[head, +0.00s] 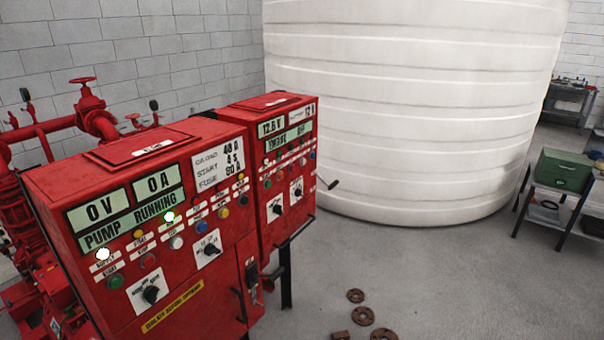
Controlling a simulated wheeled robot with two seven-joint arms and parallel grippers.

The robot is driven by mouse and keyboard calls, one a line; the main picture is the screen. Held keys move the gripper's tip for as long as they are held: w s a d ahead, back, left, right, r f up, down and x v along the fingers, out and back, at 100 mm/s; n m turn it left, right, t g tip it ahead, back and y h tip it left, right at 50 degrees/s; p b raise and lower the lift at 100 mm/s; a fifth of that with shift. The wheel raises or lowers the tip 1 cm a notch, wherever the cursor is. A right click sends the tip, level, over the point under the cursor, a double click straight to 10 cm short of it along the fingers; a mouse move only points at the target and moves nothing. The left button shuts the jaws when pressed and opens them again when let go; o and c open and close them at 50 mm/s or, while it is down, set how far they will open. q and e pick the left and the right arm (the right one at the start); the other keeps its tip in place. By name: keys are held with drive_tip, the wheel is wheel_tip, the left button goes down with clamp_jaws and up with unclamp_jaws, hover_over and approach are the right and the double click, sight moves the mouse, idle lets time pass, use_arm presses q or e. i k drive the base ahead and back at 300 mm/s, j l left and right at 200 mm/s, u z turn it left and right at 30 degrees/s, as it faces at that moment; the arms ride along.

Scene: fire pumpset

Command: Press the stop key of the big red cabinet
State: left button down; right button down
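The big red cabinet (215,290) stands at the lower left, its sloped front panel turned toward the right. Its displays read 0 V, 0 A and PUMP RUNNING (128,220). A red button (148,261) sits on the panel beside a green button (116,282); small labels, hard to read, are above them, and the red one looks like the stop key. White lamps (103,254) and (169,217) are lit. A rotary selector (151,294) is below the buttons. Neither of my grippers is in view.
A smaller red cabinet (262,190) stands right behind the big one. Red pump piping (95,118) is at the left. A large white tank (410,110) fills the back. Rusty flanges (362,316) lie on the floor. A bench with a green box (563,170) is at right.

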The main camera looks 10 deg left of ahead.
sight(148, 262)
drive_tip(key=u, duration=1.25)
